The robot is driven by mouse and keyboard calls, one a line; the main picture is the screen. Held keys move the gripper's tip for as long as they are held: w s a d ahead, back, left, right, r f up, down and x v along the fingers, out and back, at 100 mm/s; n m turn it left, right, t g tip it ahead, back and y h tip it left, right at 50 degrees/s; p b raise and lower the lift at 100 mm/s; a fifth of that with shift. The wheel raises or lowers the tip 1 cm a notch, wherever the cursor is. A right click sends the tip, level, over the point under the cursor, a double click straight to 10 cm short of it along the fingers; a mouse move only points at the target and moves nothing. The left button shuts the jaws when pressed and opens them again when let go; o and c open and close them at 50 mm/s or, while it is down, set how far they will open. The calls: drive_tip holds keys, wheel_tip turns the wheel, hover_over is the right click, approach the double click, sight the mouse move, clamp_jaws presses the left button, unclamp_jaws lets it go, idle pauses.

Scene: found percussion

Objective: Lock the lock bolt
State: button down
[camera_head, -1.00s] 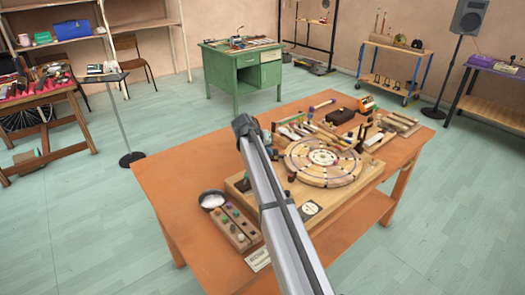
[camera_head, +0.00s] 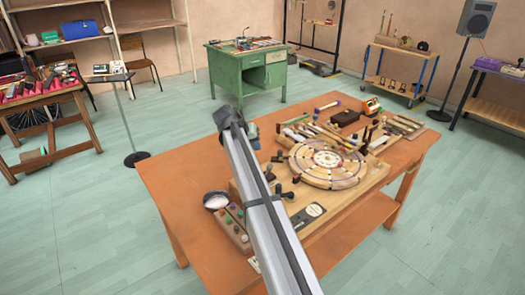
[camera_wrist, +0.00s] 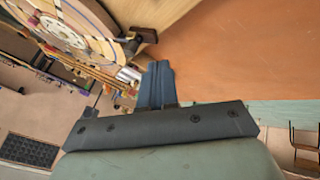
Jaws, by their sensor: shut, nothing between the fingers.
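A round wooden disc with ringed markings (camera_head: 327,163) lies on a wooden base board (camera_head: 345,200) on the orange table. Small dark knobs (camera_head: 276,158) stand at the disc's left edge; I cannot tell which part is the lock bolt. In the wrist view, the disc (camera_wrist: 62,28) is at upper left, with a dark knob (camera_wrist: 146,35) at its edge and a silvery cylinder (camera_wrist: 128,75) below. My gripper (camera_head: 252,130) is at the disc's upper left, apart from it. In the wrist view, its dark fingers (camera_wrist: 157,84) are together and empty.
A row of coloured knobs (camera_head: 233,226) and a small pale bowl (camera_head: 215,200) are left of the board, partly behind my arm. Sticks and mallets (camera_head: 310,130) and a dark brown block (camera_head: 345,117) lie behind the disc. The orange table (camera_head: 185,190) is clear at far left.

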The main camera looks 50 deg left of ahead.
drive_tip(key=shift+v, duration=1.95)
